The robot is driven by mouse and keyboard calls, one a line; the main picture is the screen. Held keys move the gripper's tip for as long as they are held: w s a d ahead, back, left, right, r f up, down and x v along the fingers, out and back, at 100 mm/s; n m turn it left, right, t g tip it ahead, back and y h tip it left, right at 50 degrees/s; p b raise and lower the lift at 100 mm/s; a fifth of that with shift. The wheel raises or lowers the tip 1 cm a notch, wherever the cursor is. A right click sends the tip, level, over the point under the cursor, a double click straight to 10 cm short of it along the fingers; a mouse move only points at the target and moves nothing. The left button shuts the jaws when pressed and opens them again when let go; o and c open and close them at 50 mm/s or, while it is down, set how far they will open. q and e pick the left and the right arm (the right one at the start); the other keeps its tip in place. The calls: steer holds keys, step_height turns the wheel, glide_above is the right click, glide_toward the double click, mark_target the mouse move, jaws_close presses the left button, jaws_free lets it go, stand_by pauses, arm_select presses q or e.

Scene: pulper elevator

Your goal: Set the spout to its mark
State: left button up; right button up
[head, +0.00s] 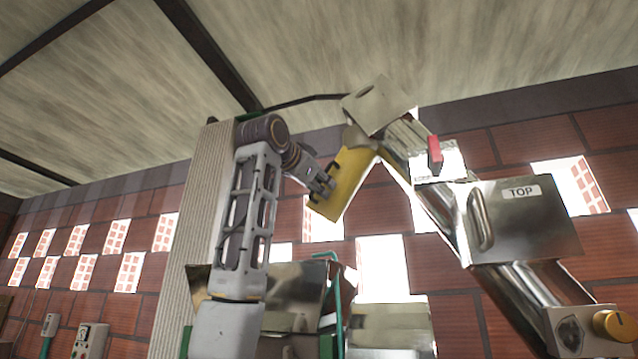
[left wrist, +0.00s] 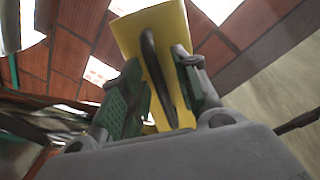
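The spout (head: 350,183) is a yellow chute hanging tilted from the grey metal head at the top of the elevator. Its dark bar handle (left wrist: 150,60) shows on the yellow face in the left wrist view. My left gripper (head: 324,183) is at the spout's left side, by the handle. In the left wrist view its two green-padded fingers (left wrist: 160,85) stand either side of the handle, partly open, with yellow showing between handle and right finger. Firm contact is not visible. I cannot make out a mark for the spout. My right gripper is out of view.
A shiny inclined tube (head: 440,205) carries a metal cover labelled TOP (head: 530,225). A red tab (head: 435,153) sticks out near the head, and a yellow knob (head: 612,325) sits lower right. A ribbed pale column (head: 200,220) stands behind my left arm.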

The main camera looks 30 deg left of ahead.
arm_select(q)
steer(key=shift+c, duration=0.2)
jaws_close()
